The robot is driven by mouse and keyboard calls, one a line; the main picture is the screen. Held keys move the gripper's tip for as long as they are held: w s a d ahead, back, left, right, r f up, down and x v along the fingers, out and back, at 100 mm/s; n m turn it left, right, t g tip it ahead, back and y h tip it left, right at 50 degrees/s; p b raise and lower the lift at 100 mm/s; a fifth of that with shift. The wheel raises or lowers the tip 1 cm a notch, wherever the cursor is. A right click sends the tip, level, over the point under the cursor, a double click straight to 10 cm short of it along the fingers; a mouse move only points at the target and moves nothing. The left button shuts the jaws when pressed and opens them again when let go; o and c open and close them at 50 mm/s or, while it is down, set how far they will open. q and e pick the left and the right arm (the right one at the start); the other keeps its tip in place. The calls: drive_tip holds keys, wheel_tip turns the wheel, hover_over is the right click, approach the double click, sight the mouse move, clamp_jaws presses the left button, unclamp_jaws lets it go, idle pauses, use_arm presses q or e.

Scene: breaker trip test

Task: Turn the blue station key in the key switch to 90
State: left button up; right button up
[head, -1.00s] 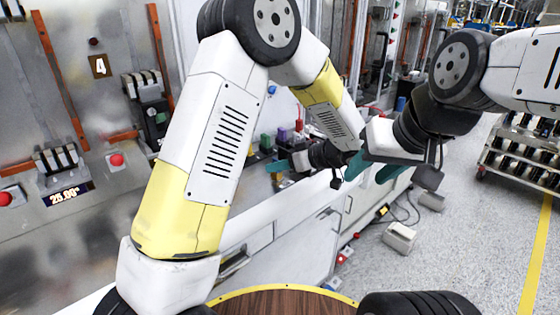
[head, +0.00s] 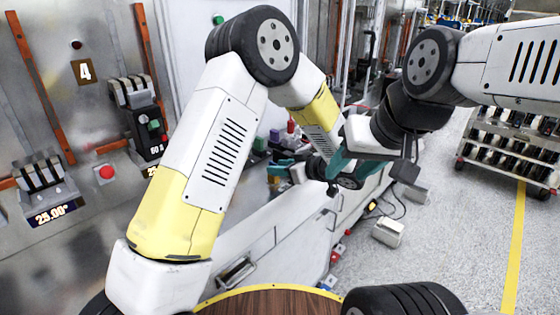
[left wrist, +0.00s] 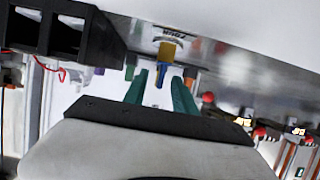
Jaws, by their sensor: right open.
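My left gripper (head: 280,166) has teal fingers and is at the bench along the panels in the head view. In the left wrist view its two fingers (left wrist: 161,92) stand apart. A blue key-like piece (left wrist: 161,76) shows in line with the gap between them, just below a yellow block (left wrist: 170,50). I cannot tell whether the fingers touch it. The key switch is not clear in the head view. My right gripper (head: 343,170) is open near the bench's right end, with teal fingers and nothing seen in it.
Green, purple and red items (head: 275,137) stand on the bench behind my left gripper. A grey box (head: 388,232) and cables lie on the floor. A rack (head: 510,150) stands at right.

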use_arm(q)
drive_tip(key=x, duration=0.6)
drive_tip(key=shift+c, duration=0.2)
clamp_jaws()
drive_tip(key=shift+w+d+m+t+h, duration=0.1)
drive_tip(key=shift+d+m+t+h, duration=0.15)
drive_tip(key=shift+m+t+h, duration=0.6)
drive_tip(key=shift+m+h, duration=0.35)
